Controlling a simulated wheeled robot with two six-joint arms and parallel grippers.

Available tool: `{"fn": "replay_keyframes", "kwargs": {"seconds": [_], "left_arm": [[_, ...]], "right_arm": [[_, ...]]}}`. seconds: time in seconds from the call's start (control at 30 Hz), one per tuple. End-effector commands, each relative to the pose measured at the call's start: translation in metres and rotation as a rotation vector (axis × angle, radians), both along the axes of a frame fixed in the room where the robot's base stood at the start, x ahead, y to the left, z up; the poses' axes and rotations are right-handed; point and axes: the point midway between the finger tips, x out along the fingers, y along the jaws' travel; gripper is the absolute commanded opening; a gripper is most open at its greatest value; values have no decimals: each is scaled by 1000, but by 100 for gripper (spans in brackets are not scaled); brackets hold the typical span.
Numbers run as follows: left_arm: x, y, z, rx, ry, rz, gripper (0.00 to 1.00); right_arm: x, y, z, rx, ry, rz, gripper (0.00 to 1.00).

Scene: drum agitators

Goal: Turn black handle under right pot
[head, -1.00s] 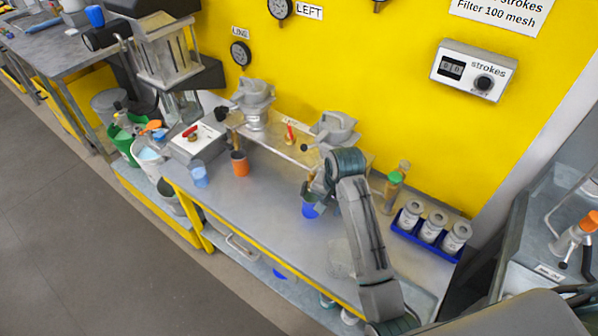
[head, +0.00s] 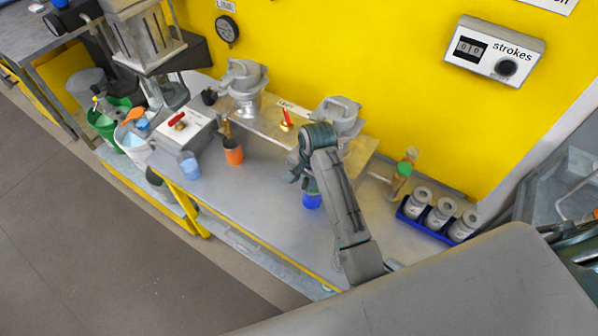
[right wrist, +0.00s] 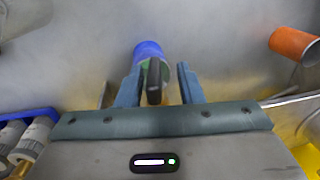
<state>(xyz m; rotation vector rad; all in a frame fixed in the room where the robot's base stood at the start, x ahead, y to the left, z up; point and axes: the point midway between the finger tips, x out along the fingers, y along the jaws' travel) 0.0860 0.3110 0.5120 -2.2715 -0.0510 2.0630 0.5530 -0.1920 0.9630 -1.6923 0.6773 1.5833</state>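The right pot (head: 340,117), grey metal with a clamp lid, stands on the raised shelf by the yellow wall. The black handle (right wrist: 154,80) shows in the right wrist view, upright between the fingers of my right gripper (right wrist: 158,86). That gripper is open, with a gap on each side of the handle. In the head view the right gripper (head: 298,170) is below and left of the right pot, and its own arm hides the handle there. A blue cup (head: 312,200) stands under it, also seen beyond the handle (right wrist: 148,50). My left gripper is not in view.
An orange cup (head: 233,152) stands under the left pot (head: 244,82). A red lever (head: 286,120) is on the shelf between the pots. A blue rack (head: 428,231) of jars and a green-banded bottle (head: 402,174) are to the right. The front bench top is mostly clear.

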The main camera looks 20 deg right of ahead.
Motion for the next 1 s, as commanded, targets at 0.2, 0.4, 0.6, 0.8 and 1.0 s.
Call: {"fn": "replay_keyframes", "kwargs": {"seconds": [0.2, 0.4, 0.6, 0.8, 1.0], "left_arm": [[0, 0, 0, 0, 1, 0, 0], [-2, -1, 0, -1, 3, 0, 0], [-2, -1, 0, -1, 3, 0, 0], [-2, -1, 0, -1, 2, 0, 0], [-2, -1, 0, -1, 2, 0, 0]], "right_arm": [[-7, -1, -10, -1, 0, -2, 34], [-7, -1, -9, 0, -1, -2, 34], [-6, -1, -9, 0, -1, -2, 0], [-7, -1, -9, 3, -5, -2, 0], [-7, -2, -9, 31, -44, -3, 0]]}}
